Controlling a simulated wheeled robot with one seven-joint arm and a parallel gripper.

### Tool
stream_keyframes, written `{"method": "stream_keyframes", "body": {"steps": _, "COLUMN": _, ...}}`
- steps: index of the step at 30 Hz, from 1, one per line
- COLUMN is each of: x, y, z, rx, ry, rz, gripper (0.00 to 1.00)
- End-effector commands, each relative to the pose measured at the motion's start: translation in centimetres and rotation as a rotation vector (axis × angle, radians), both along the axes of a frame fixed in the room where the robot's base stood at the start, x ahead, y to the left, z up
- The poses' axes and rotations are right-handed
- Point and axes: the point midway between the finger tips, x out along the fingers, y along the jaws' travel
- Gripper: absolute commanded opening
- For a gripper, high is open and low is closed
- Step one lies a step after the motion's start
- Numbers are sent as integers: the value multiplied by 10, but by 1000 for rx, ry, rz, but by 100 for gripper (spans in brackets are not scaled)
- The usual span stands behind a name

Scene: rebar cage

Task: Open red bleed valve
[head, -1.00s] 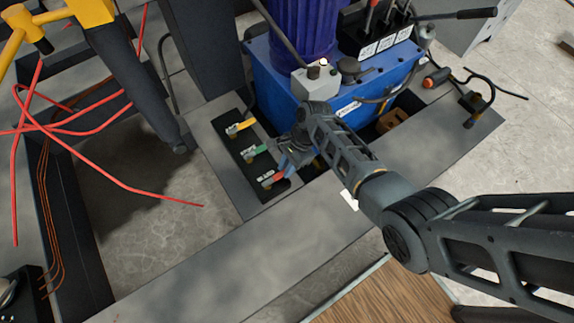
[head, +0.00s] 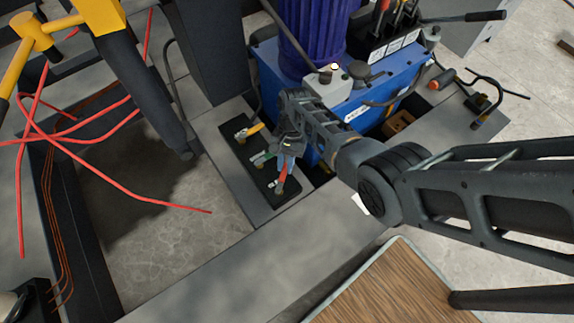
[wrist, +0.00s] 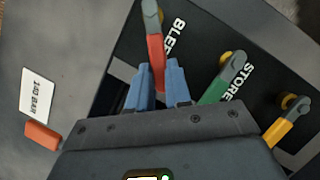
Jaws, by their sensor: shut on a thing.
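The red bleed valve handle (wrist: 156,62) lies between the two blue fingers of my gripper (wrist: 158,84) in the wrist view, beside the letters "BLE". The gripper is shut on it. Its grey pivot end shows at the top. In the head view the red handle (head: 282,174) sits at the near end of the black valve panel (head: 243,167), with my gripper (head: 286,160) over its far part. The red handle stands at a clear angle to the green handle (wrist: 222,83) beside it.
A yellow handle (wrist: 280,130) is beyond the green one, marked "STORE". A white "140 BAR" tag (wrist: 37,92) lies on the left. The blue hydraulic unit (head: 345,108) stands close behind my gripper. Red rods (head: 130,190) stick out on the left.

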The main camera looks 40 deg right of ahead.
Motion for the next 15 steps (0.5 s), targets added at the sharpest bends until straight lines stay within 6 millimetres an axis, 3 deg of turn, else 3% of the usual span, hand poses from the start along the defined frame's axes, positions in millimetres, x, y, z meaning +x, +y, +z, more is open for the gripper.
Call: {"method": "stream_keyframes", "body": {"steps": 15, "x": 25, "y": 27, "z": -1, "rx": -3, "ry": -2, "rz": 492, "gripper": 0}}
